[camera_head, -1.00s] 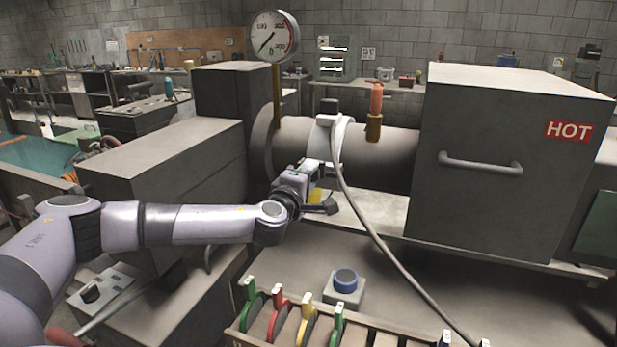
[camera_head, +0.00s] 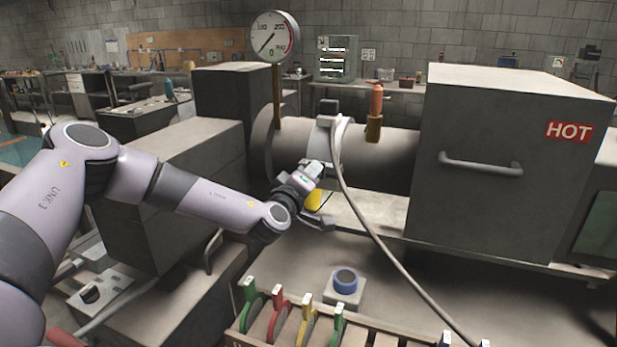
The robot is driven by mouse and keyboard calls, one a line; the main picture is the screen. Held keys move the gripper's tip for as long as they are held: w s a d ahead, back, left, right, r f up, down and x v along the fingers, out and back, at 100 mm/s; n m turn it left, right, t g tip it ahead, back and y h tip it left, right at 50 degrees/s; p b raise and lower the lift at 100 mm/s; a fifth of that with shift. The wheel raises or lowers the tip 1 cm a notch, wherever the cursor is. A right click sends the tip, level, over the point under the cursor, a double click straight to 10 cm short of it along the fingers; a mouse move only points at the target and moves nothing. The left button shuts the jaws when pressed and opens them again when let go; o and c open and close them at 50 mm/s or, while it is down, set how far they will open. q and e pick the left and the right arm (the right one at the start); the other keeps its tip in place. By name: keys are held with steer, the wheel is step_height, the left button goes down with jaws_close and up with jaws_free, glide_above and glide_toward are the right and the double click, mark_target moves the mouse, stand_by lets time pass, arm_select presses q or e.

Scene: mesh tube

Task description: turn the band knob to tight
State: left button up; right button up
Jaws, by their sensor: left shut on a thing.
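A pale band (camera_head: 326,146) wraps around the grey horizontal tube (camera_head: 393,150) in the middle of the view, with a grey cable hanging from it. A yellow knob (camera_head: 313,200) shows just below the band, partly covered by my gripper. My left gripper (camera_head: 320,195) reaches in from the left and is shut on the yellow knob at the tube's lower front. The knob's far side and any markings on it are hidden or too small to read. My right gripper is not in view.
A large box marked HOT (camera_head: 480,200) encloses the tube's right end. A round gauge (camera_head: 274,38) stands above its left end. The cable (camera_head: 385,250) runs down right, past a blue button (camera_head: 345,280) and a rack of coloured tools (camera_head: 300,325).

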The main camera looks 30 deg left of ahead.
arm_select(q)
steer(key=shift+a+r+m, duration=0.1)
steer(key=shift+r+m, duration=0.1)
steer(key=shift+m, duration=0.3)
stand_by(0.3)
steer(key=o, duration=1)
steer(key=shift+f, duration=0.1)
steer(key=shift+o, duration=0.2)
steer(key=shift+f, duration=0.1)
